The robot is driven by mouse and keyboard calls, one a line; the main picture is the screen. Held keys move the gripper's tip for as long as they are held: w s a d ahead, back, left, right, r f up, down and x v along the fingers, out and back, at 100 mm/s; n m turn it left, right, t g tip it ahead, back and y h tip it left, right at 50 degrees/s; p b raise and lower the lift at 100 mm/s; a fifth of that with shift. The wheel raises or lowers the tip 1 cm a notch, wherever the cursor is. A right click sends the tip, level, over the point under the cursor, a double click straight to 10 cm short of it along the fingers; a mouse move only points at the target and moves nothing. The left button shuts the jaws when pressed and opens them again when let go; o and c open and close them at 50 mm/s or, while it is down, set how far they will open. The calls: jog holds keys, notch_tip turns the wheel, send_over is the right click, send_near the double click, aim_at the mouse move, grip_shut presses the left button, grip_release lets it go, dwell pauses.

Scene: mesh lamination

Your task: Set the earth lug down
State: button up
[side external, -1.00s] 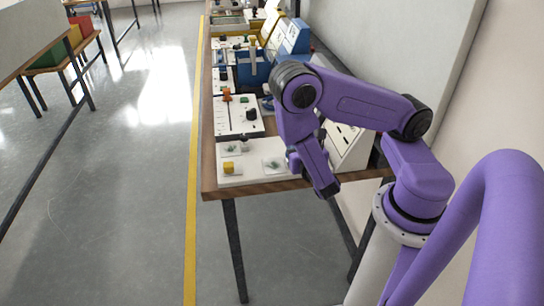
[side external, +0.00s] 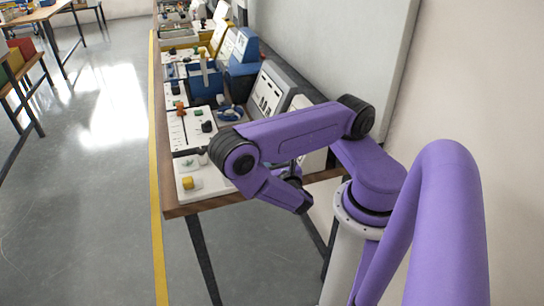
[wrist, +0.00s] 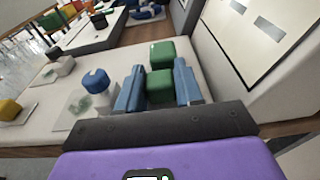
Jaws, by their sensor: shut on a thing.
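In the wrist view my gripper (wrist: 158,88) has its two blue-grey fingers shut on a green block (wrist: 160,90), which I take to be the earth lug. A second green face (wrist: 161,53) shows just beyond it; I cannot tell whether it is part of the same piece. The held piece is over or on the pale board (wrist: 215,82) near the bench's end; whether it touches is unclear. In the side view my gripper (side external: 299,190) hangs low by the bench's near right corner, and the held piece is hidden there.
Left of the fingers a blue-topped knob (wrist: 96,80) stands beside a small plate (wrist: 78,105) with a green mark. A yellow block (wrist: 9,110) is farther left. The bench (side external: 200,206) carries several boards behind.

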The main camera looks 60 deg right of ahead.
jog(key=shift+f, duration=0.35)
jog(key=o, duration=1)
jog(key=shift+f, duration=0.15)
